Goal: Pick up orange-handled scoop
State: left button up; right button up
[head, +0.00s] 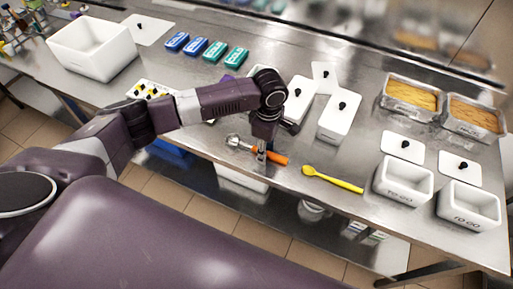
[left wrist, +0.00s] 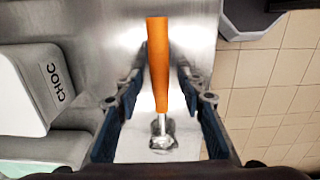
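The orange-handled scoop (head: 278,158) lies on the steel table near its front edge, with its metal head to the left and its handle to the right. My left gripper (head: 262,150) points down over it and partly hides it. In the left wrist view the orange handle (left wrist: 158,65) runs between the fingers of my left gripper (left wrist: 160,88), with a gap on each side, so the gripper is open. The scoop's metal head (left wrist: 162,140) shows nearer the wrist. My right gripper is not in view.
A yellow scoop (head: 333,179) lies to the right of the orange one. White lidded tubs (head: 338,118) stand behind. Open white containers (head: 403,184) stand at the right. A large white bin (head: 92,50) is at the far left. The table's front edge is close.

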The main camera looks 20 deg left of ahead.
pick_arm(q)
grip_shut()
jog(key=shift+r, duration=0.1)
